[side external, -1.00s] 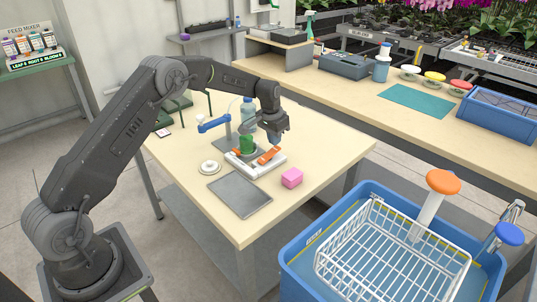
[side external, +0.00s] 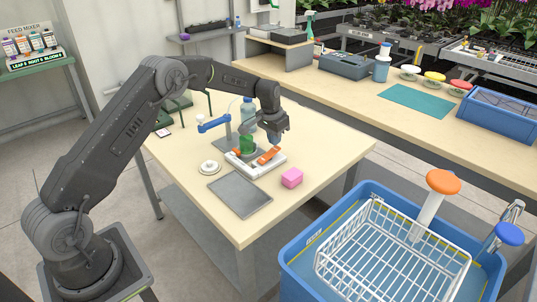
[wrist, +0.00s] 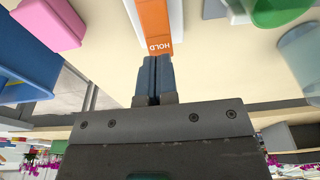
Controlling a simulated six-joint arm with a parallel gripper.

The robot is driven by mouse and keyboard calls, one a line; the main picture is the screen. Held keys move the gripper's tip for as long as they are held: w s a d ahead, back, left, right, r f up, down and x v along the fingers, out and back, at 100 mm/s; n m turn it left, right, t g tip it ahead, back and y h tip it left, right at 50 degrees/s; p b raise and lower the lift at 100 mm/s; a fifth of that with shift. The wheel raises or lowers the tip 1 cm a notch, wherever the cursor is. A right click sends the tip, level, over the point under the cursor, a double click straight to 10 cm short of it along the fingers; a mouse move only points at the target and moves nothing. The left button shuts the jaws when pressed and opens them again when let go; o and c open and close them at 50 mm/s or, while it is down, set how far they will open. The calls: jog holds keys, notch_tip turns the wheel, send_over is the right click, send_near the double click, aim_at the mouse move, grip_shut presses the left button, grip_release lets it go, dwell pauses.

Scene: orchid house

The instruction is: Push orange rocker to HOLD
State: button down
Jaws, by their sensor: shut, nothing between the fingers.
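The orange rocker (side external: 268,156) sits on a white base (side external: 266,169) on the cream table. In the wrist view the orange rocker (wrist: 156,18) shows the word HOLD at the end nearest my fingers. My gripper (side external: 277,142) is above that end, pointing down. In the wrist view my gripper (wrist: 152,60) is shut and empty, its fingertips right at the HOLD end. I cannot tell whether they touch the rocker. The rocker's tilt is hard to make out.
A pink block (side external: 292,178), a grey tray (side external: 240,196) and a white disc (side external: 209,167) lie nearby. A bottle (side external: 249,108) stands behind. The table's front right is clear.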

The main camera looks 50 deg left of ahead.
aim_at(275, 149)
jog(key=shift+f, duration=1.5)
dwell(0.9)
jog(key=shift+r, duration=3.6)
jog(key=shift+s+d+r, duration=0.1)
jog(key=shift+r, duration=0.2)
jog(key=s+d+r+t, duration=0.1)
jog(key=s+d+r, duration=0.3)
jog(key=s+r, duration=0.4)
jog(key=s+d+r+t, duration=0.1)
jog(key=s+d+r, duration=0.3)
jog(key=s+r, duration=0.4)
jog(key=s+d+t, duration=0.1)
jog(key=s+d, duration=0.1)
jog(key=s, duration=0.9)
jog(key=s+d, duration=0.3)
jog(key=s, duration=0.8)
jog(key=shift+s+d+t, duration=0.35)
jog(key=shift+s+t, duration=0.05)
